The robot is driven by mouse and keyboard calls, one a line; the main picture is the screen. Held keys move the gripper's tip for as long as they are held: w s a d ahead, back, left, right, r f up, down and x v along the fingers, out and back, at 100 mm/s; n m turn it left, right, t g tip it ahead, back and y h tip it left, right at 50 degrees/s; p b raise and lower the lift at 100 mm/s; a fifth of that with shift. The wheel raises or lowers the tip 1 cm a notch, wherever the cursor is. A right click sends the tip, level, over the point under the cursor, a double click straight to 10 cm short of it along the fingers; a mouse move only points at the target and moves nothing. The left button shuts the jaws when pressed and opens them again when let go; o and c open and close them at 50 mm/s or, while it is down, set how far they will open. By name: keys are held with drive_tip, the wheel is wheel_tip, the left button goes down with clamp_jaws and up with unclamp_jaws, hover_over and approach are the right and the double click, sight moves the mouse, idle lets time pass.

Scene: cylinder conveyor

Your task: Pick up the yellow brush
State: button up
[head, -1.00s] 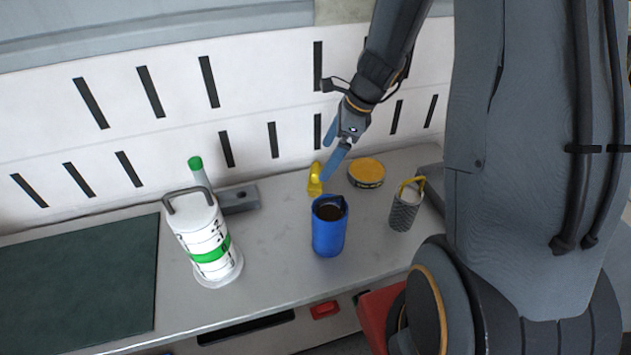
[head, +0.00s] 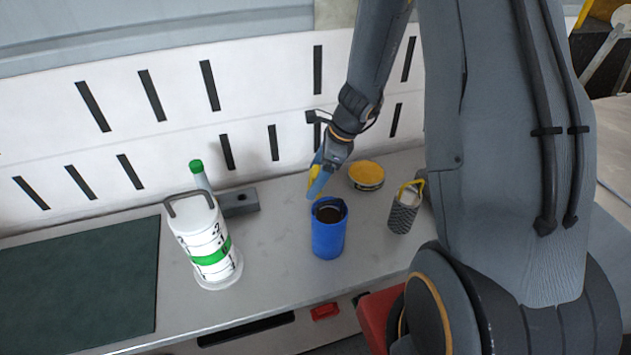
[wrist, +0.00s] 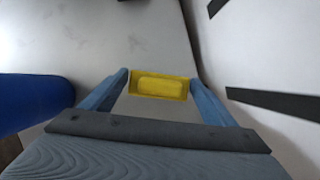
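The yellow brush (wrist: 160,85) lies between the two blue fingertips of my gripper (wrist: 159,82) in the wrist view. It fills almost the whole gap, and I cannot tell whether the fingers press on it. In the head view my gripper (head: 319,177) points down at the counter behind the blue cup, and the yellow brush (head: 313,183) shows only in part, mostly hidden by the fingers.
The blue cup (head: 328,238) stands close in front of my gripper. A yellow round tin (head: 366,174) and a dark mesh holder (head: 402,215) are to the right. A white canister (head: 205,245) and grey block (head: 239,202) are left. The slotted white wall (head: 250,95) rises behind.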

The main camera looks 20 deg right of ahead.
sight(316, 170)
drive_tip(key=c, duration=0.8)
drive_tip(key=shift+r, duration=0.15)
wheel_tip(316, 170, up, 10)
drive_tip(key=shift+f, duration=0.1)
drive_tip(key=o, duration=0.7)
drive_tip(key=c, duration=0.4)
